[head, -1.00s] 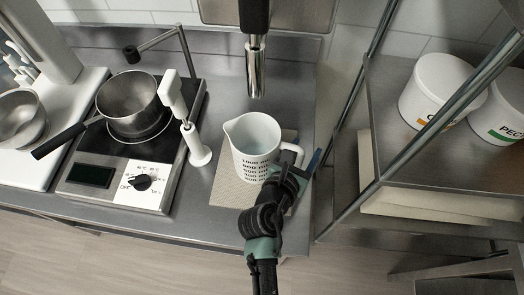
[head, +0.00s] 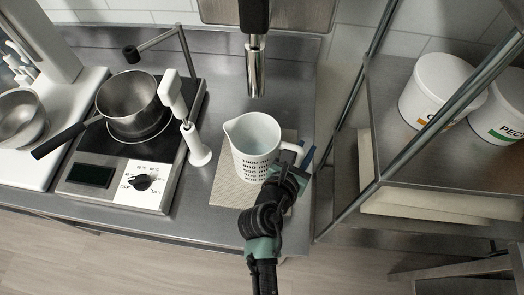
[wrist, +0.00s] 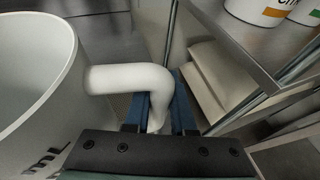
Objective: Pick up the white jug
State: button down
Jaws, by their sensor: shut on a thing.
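The white jug (head: 256,148) has dark volume markings and stands upright over a beige board (head: 228,183) on the steel counter. I cannot tell whether its base touches the board. Its handle is on the right. My gripper (head: 304,160) is at the handle, at the jug's front right. In the wrist view the blue fingers of my gripper (wrist: 160,108) are shut around the lower part of the jug's handle (wrist: 128,79). The jug's body (wrist: 32,75) fills the left of that view. My gripper and arm hide the jug's lower front in the head view.
A steel tap (head: 256,70) hangs just behind the jug. A white stand (head: 199,150) and a hotplate with a saucepan (head: 131,98) are to the left. A shelf rack with a metal post (head: 345,205) and white tubs (head: 432,88) is close on the right.

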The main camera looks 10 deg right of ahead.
jog(key=shift+r, duration=0.15)
dwell(0.8)
notch_tip(320, 180, up, 3)
jog(key=shift+w+r, duration=0.1)
jog(key=b, duration=0.3)
send_near(302, 149)
jog(key=s+a+f, duration=0.3)
jog(key=s+f, duration=0.1)
jog(key=f, duration=0.2)
jog(key=shift+s+a, duration=0.3)
jog(key=shift+s, duration=0.05)
jog(key=c, duration=1.3)
grip_release()
grip_shut()
